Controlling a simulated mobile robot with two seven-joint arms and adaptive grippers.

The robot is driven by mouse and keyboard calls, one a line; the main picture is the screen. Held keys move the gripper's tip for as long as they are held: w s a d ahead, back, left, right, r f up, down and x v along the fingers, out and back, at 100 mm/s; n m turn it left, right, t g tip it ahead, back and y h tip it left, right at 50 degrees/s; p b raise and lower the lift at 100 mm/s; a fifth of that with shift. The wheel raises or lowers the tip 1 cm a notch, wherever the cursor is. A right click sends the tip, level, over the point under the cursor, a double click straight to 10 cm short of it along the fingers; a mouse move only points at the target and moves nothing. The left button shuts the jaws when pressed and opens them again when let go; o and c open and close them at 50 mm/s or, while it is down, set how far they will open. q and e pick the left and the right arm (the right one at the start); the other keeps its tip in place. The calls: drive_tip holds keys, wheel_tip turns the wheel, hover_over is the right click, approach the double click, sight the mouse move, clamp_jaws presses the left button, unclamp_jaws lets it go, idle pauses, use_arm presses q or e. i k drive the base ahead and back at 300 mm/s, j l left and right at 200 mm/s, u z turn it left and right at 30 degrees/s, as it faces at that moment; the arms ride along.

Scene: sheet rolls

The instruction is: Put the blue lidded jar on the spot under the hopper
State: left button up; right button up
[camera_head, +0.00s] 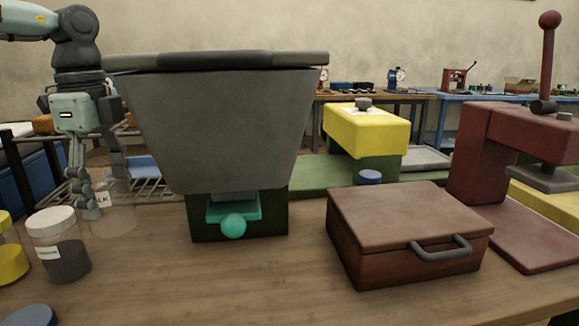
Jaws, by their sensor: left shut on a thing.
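The big grey hopper (215,125) stands at the left centre of the table, over a dark green base with a teal slide and round knob (233,227). The spot under it is not clearly visible. Another blue lid (30,316) is cut off at the bottom left. My left gripper (98,198) points down left of the hopper, shut on a clear, labelled jar (118,217). No blue lid is visible on this jar. My right gripper is out of view.
A white-lidded jar (58,245) and a yellow jar (10,255) stand at the left. A brown box (410,225) with a handle and a dark red press (480,150) stand at the right. The front middle of the table (230,285) is clear.

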sight(241, 277)
drive_tip(key=k, duration=0.95)
